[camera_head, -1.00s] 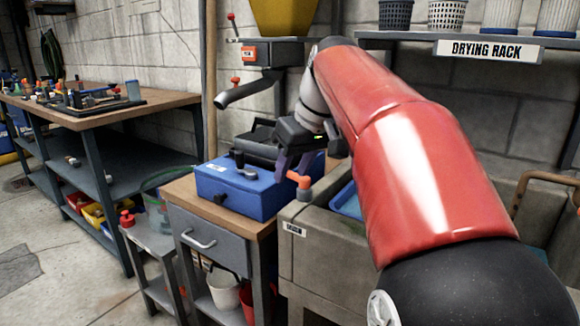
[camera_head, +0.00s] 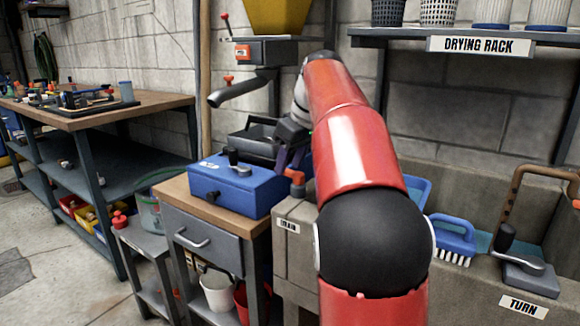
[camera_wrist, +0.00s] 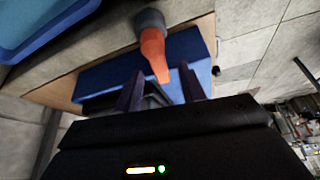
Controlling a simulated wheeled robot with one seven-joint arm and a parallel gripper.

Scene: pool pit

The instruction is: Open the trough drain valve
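The drain valve (camera_head: 297,178) is an orange lever on a grey stub at the left corner of the concrete trough (camera_head: 300,218), above a small drain label (camera_head: 287,225). In the wrist view, the orange lever (camera_wrist: 153,48) points towards my gripper (camera_wrist: 161,72). Its tip appears between my two dark fingertips; I cannot tell whether they touch it. My gripper is open, with a clear gap between its fingers. In the head view, my gripper (camera_head: 289,158) is just behind and left of the valve, partly hidden by my red arm.
A blue toolbox (camera_head: 238,190) stands on the wooden-topped cabinet just left of the valve. A spout (camera_head: 240,90) juts out behind it. My arm crosses the trough.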

